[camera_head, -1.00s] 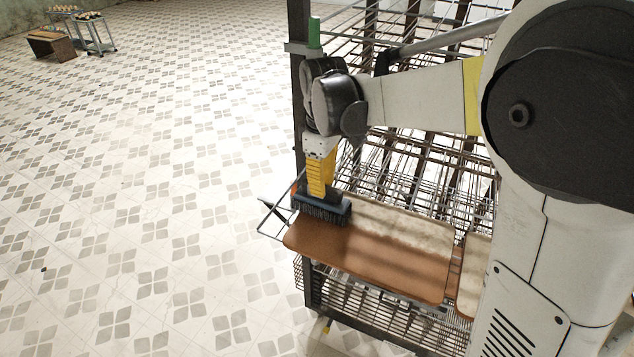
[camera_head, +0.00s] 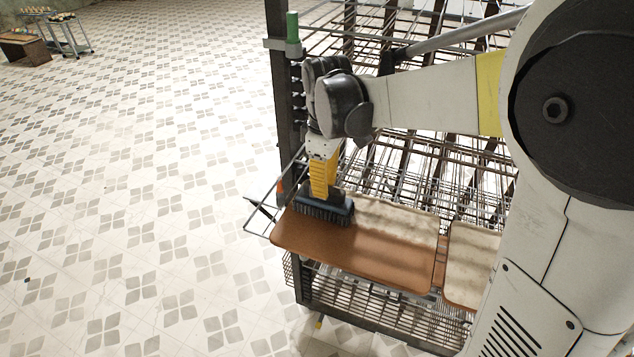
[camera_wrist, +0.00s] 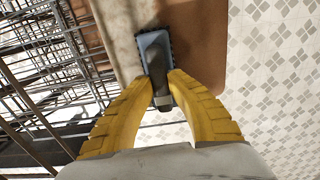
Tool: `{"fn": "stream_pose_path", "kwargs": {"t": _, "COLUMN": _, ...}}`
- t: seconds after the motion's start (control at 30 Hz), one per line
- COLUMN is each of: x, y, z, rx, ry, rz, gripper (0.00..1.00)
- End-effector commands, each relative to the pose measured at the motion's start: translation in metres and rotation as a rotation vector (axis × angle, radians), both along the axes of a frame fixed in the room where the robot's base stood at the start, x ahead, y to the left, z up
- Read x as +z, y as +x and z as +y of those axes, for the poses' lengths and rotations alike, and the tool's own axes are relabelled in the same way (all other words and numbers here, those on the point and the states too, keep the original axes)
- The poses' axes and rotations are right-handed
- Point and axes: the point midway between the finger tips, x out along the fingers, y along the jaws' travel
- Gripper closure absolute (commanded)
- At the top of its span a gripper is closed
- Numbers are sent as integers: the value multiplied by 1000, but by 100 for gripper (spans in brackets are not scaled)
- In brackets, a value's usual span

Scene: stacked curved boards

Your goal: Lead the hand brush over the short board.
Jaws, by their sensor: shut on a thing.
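A curved brown board (camera_head: 360,252) lies on the wire rack, with a pale, dusty-looking strip (camera_head: 400,222) along its far side and bare brown on its near side. The hand brush (camera_head: 322,209), dark blue-grey with black bristles, is near the board's left end, bristles down and seemingly touching it. My gripper (camera_head: 325,188) has yellow fingers and is shut on the brush from above. In the wrist view, the fingers close around the brush's dark handle, and the brush head (camera_wrist: 155,48) lies across the edge between pale strip and brown surface.
A second board (camera_head: 470,252), also pale on its far side, lies to the right, partly hidden by my arm. The rack's post (camera_head: 276,90) and many thin bars stand behind. Open tiled floor (camera_head: 130,200) lies left; a small table and cart (camera_head: 68,35) stand far off.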

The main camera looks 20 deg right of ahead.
Motion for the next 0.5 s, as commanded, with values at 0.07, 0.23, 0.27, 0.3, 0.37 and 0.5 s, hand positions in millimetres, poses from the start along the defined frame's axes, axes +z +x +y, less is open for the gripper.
{"fn": "stream_pose_path", "kwargs": {"t": 0.07, "x": 0, "y": -1, "z": -2, "rx": -1, "ry": 0, "rz": 0, "gripper": 100}}
{"fn": "stream_pose_path", "kwargs": {"t": 0.23, "x": 0, "y": -1, "z": -2, "rx": 0, "ry": 0, "rz": 0, "gripper": 100}}
{"fn": "stream_pose_path", "kwargs": {"t": 0.27, "x": 0, "y": -1, "z": -1, "rx": 0, "ry": 0, "rz": 0, "gripper": 100}}
{"fn": "stream_pose_path", "kwargs": {"t": 0.3, "x": 0, "y": -1, "z": -2, "rx": 0, "ry": 0, "rz": 0, "gripper": 100}}
{"fn": "stream_pose_path", "kwargs": {"t": 0.37, "x": 0, "y": -2, "z": -2, "rx": 0, "ry": 0, "rz": 0, "gripper": 100}}
{"fn": "stream_pose_path", "kwargs": {"t": 0.5, "x": 0, "y": -5, "z": -7, "rx": -2, "ry": 0, "rz": 0, "gripper": 100}}
